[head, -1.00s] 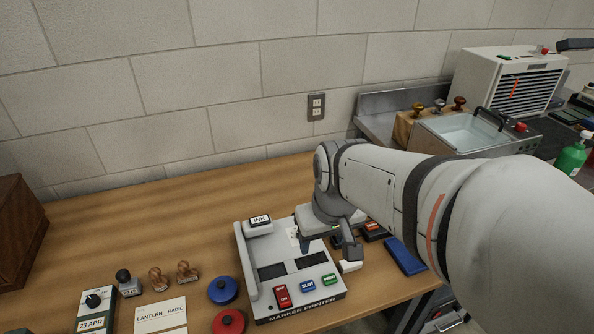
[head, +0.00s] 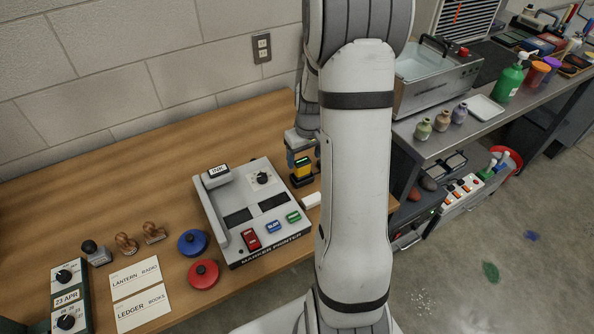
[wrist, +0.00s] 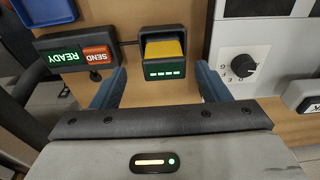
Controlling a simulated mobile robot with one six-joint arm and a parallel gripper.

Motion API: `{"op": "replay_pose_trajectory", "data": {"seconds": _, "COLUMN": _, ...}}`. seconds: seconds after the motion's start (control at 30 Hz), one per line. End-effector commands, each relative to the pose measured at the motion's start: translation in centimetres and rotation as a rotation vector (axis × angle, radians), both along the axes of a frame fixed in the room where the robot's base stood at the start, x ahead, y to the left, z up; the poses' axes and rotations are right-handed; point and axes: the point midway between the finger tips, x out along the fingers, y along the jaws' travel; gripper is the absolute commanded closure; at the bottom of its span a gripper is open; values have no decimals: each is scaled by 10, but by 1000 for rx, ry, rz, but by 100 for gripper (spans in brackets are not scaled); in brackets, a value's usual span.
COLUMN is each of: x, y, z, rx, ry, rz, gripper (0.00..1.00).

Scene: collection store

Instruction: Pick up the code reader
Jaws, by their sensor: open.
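The code reader, which I take to be the black and yellow device with a small green display (head: 302,173), stands on the wooden bench just right of the marker printer. In the wrist view the code reader (wrist: 163,48) sits between my two blue fingers, with a gap on each side. My gripper (wrist: 160,72) is open and holds nothing. In the head view my gripper (head: 301,150) is right at the code reader, and my arm hides the bench to its right.
The marker printer (head: 262,238) stands close on the left. A box with READY and SEND labels (wrist: 76,57) lies on the other side, a cable running toward the reader. Blue and red round pads (head: 193,243), stamps and cards are farther left. The back of the bench is clear.

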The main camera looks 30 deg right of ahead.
Motion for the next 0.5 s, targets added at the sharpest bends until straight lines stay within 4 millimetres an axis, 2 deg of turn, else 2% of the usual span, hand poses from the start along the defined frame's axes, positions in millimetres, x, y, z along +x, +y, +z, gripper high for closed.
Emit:
{"op": "replay_pose_trajectory", "data": {"seconds": 0.3, "x": 4, "y": 5, "z": -43, "rx": 2, "ry": 3, "rz": 0, "gripper": 31}}
{"op": "replay_pose_trajectory", "data": {"seconds": 0.5, "x": 5, "y": 5, "z": -53, "rx": 0, "ry": 0, "rz": 0, "gripper": 31}}
